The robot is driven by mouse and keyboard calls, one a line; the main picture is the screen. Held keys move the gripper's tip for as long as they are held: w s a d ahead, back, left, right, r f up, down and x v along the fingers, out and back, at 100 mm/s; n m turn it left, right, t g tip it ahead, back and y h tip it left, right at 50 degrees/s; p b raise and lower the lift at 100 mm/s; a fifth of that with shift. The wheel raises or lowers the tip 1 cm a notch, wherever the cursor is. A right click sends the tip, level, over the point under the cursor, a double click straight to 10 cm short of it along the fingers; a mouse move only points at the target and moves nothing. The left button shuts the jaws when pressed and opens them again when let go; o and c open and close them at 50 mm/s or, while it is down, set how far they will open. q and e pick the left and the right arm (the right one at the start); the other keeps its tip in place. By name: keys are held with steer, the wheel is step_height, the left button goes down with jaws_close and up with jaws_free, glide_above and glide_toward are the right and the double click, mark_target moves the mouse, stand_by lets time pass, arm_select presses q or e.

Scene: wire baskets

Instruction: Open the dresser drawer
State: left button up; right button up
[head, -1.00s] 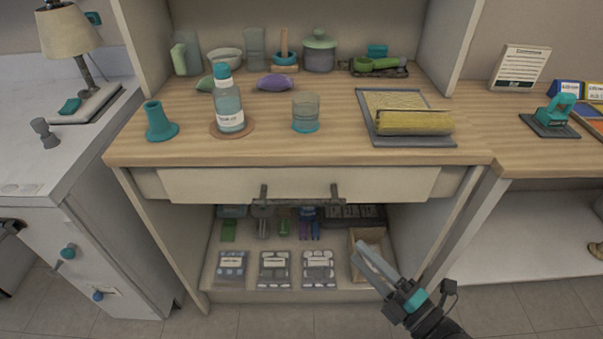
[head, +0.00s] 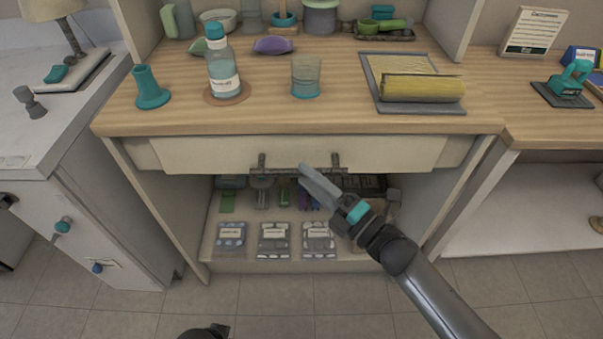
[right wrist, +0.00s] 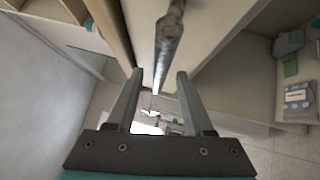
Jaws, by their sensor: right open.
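The dresser drawer is a cream front panel (head: 210,155) under the wooden top, and it looks shut. Its dark bar handle (head: 290,170) runs level across the panel's lower middle on two posts. My right gripper (head: 305,172) is at the right half of the handle, its fingers pointing up and left. In the right wrist view the two fingers (right wrist: 159,78) are apart, and the handle bar (right wrist: 168,45) lies lengthwise in line with the gap between them. Contact between fingers and bar cannot be told. My left gripper cannot be made out.
The dresser top (head: 290,120) holds a bottle (head: 222,75), a glass (head: 305,78), a teal vase (head: 150,88) and a yellow roll on a tray (head: 422,88). Below the drawer is an open shelf with several packs (head: 274,240). A white cabinet (head: 90,215) stands left; floor is clear in front.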

steer(key=shift+x, duration=1.3)
jaws_close()
stand_by(0.5)
